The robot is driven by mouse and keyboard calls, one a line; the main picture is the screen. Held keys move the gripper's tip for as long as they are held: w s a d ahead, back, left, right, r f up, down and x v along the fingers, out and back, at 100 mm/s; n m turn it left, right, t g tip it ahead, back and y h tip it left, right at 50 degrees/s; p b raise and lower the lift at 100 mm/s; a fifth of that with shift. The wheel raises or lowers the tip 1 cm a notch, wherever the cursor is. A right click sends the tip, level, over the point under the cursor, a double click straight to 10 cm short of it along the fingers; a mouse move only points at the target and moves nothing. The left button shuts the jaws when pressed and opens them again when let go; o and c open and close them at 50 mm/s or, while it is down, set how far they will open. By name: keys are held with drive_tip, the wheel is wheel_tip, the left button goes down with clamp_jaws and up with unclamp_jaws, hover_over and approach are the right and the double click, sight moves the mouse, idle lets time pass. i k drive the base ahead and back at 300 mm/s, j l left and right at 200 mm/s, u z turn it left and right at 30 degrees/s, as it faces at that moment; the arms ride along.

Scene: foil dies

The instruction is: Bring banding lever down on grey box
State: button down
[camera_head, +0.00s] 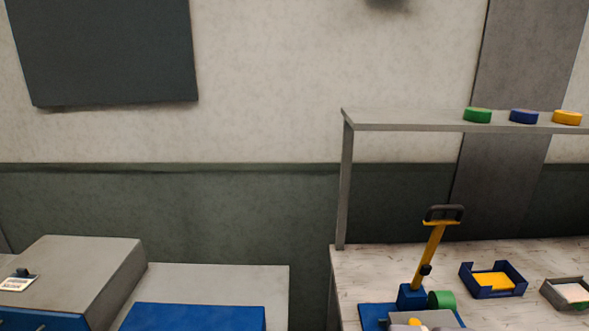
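The banding lever (431,253) is a yellow arm with a dark loop handle (445,213) at its top. It stands raised and slightly tilted, its foot in a blue block (411,296) on a blue base plate (372,313). A light grey piece (440,319), perhaps the grey box, lies on the base at the bottom edge, partly cut off. A small yellow round item (414,322) sits by it. The lever is well above the grey piece, not touching it. My gripper is not in view.
A green roll (441,299) sits beside the lever's foot. A blue tray with yellow sheets (492,281) and a grey tray (556,294) stand to the right on the pale worktop (365,262). A shelf (400,122) with coloured discs overhangs. A grey cabinet (85,262) stands left.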

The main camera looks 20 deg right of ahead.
sight(425, 269)
drive_tip(key=z, duration=1.2)
